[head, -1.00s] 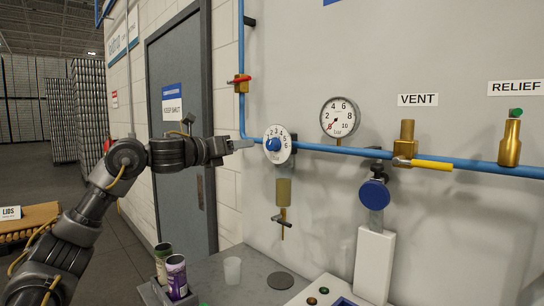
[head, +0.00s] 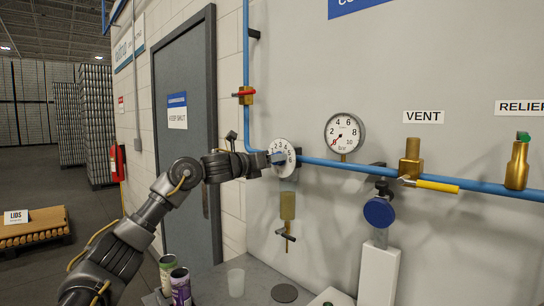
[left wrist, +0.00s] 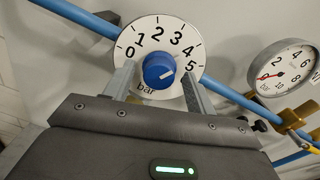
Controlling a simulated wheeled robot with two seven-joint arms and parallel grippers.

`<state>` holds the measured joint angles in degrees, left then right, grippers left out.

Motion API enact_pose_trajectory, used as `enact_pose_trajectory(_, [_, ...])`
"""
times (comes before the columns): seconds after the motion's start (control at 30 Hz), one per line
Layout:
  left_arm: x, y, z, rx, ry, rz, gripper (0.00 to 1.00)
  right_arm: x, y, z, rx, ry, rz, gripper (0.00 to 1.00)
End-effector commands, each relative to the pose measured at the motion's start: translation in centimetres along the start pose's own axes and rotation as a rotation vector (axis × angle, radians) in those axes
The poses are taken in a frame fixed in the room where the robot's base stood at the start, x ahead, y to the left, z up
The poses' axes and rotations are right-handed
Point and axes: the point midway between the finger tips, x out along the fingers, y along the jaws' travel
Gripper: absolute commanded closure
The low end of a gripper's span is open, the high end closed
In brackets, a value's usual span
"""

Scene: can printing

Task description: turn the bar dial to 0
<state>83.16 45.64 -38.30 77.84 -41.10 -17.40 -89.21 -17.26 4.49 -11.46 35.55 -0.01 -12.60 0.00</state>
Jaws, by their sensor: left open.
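The bar dial is a white disc (head: 284,147) numbered 0 to 5 with a blue knob (left wrist: 158,70) at its centre. The disc also shows large in the left wrist view (left wrist: 160,30). A pale mark on the knob points right, roughly toward the 5. My left gripper (left wrist: 158,72) is open. Its two fingers stand on either side of the knob, in front of the disc's lower part; I cannot tell whether they touch it. In the head view the left gripper (head: 268,158) reaches the dial from the left and partly hides the knob. My right gripper is not in view.
A round pressure gauge (head: 345,133) has its red needle near the low end. A blue pipe (head: 330,163) runs along the wall past the yellow-handled vent valve (head: 437,185). A blue round handle (head: 379,212) sits below. Cans (head: 180,287) and a cup (head: 235,282) stand on the bench.

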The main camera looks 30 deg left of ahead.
Motion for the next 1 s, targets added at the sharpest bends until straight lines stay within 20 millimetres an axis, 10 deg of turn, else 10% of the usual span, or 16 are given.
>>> enact_pose_trajectory(0.33, [0.39,0.06,-0.06,0.001,0.000,0.001,0.44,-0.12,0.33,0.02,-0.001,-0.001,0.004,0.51])
enact_pose_trajectory(0.67, [0.37,0.07,-0.05,0.000,0.000,0.002,0.87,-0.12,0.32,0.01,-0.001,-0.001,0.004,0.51])
enact_pose_trajectory(1.0, [0.38,0.06,0.00,-0.020,0.000,0.002,0.89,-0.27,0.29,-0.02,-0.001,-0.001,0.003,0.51])
